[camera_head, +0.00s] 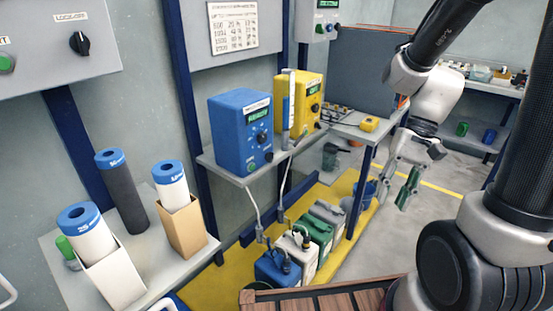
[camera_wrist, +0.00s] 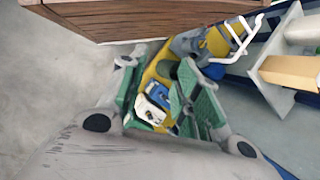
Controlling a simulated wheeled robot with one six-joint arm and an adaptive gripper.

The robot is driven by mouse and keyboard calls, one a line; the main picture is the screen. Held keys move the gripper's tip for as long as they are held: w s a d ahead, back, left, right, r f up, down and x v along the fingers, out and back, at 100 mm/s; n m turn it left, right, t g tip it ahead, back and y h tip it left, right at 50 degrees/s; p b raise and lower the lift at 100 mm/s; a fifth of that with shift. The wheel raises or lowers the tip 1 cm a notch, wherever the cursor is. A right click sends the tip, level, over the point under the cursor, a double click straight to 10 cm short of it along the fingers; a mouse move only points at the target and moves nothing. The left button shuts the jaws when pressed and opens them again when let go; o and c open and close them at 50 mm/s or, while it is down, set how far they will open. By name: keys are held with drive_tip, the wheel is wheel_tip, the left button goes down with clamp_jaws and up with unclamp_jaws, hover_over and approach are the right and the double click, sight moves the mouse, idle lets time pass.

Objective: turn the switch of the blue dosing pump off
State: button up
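The blue dosing pump (camera_head: 238,133) stands on a grey wall shelf in the head view. Its front has a small green-lit display, a dark round knob and, near the lower right, a black switch (camera_head: 268,157). The switch's exact setting is too small to read. My gripper (camera_head: 397,186) hangs to the right of the pump, well apart from it, over the floor. Its green-padded fingers are spread and empty. In the wrist view the open fingers (camera_wrist: 157,72) frame the canisters below; I cannot make out the blue pump there.
A yellow pump (camera_head: 312,96) stands right of the blue one, with a clear upright tube between them. Hoses run down to several canisters (camera_head: 278,268) on a yellow floor stand. A side table (camera_head: 352,131) lies between my gripper and the shelf. Filter cartridges (camera_head: 122,190) stand at left.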

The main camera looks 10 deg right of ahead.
drive_tip(key=w+a+f+m+g+y, duration=0.1)
drive_tip(key=w+a+f+m+y, duration=0.2)
drive_tip(key=a+f+m+y, duration=0.45)
drive_tip(key=m+t+y, duration=0.2)
drive_tip(key=m+t, duration=1.5)
drive_tip(key=m, duration=0.5)
approach(271, 157)
drive_tip(key=shift+m+h, duration=0.25)
drive_tip(key=x, duration=0.8)
drive_tip(key=shift+w+d+r, duration=0.2)
drive_tip(key=shift+w+d, duration=0.05)
drive_tip(key=shift+w, duration=0.05)
drive_tip(key=shift+c, duration=0.2)
clamp_jaws()
